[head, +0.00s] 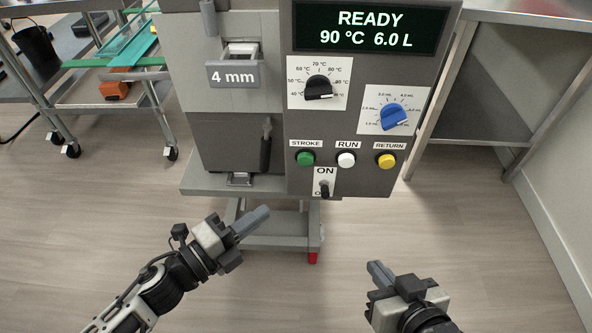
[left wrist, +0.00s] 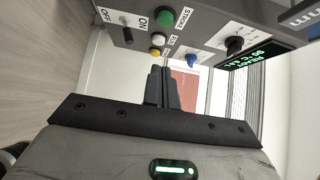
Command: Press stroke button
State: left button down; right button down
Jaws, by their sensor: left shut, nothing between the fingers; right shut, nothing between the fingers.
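The green stroke button (head: 305,158) sits on the grey control panel (head: 345,180) under the label STROKE, left of the white RUN button (head: 346,160) and the yellow RETURN button (head: 386,161). The stroke button also shows in the left wrist view (left wrist: 164,18), near the top. My left gripper (head: 260,216) is shut and empty, below and left of the button, apart from the panel. Its fingers (left wrist: 162,88) show closed together in the left wrist view. My right gripper (head: 374,266) is shut and empty, low and right of the machine.
The display (head: 370,28) reads READY, 90 °C, 6.0 L. A black knob (head: 318,88), a blue knob (head: 393,117) and a toggle switch (head: 324,188) by ON share the panel. A cart (head: 110,90) stands at left and a metal table (head: 500,90) at right.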

pick_arm(q)
send_near(311, 162)
jog(key=d, duration=0.4)
jog(key=shift+w+d, duration=0.1)
jog(key=shift+w, duration=1.95)
